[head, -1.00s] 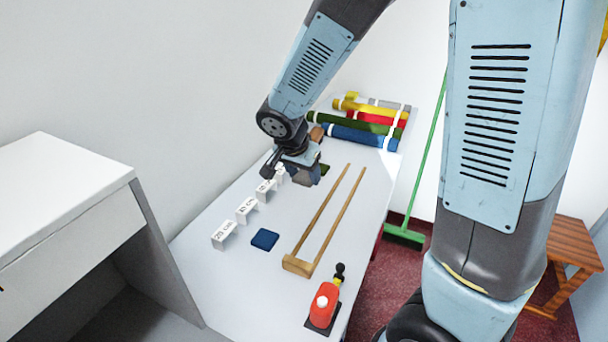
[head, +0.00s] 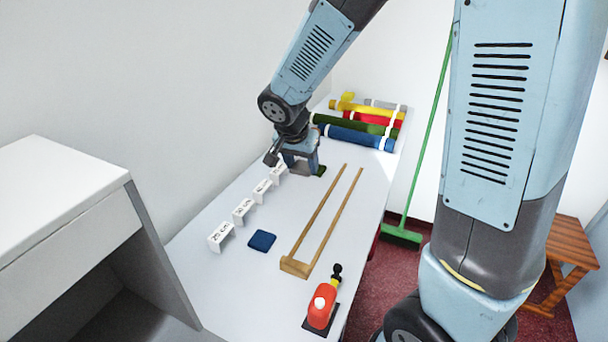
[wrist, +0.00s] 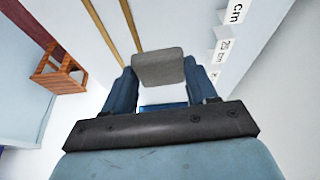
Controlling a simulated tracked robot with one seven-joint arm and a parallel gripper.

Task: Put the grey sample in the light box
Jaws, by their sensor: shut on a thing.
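The grey sample (wrist: 158,67) is a flat rounded square between my gripper's two fingers in the wrist view. My gripper (wrist: 160,78) is shut on it. In the head view my gripper (head: 301,168) is over the far part of the counter, beside the row of white labels, and the sample is hard to make out there. The light box (head: 160,235) appears to be the large white-topped box with an open grey inside at the left front, well away from my gripper.
A blue swatch (head: 262,241) and a dark green swatch (head: 321,170) lie on the counter (head: 240,285). White labels (head: 243,209) stand along the left. A long wooden frame (head: 296,266), a red bottle (head: 321,305) and coloured rolls (head: 355,136) are also on it.

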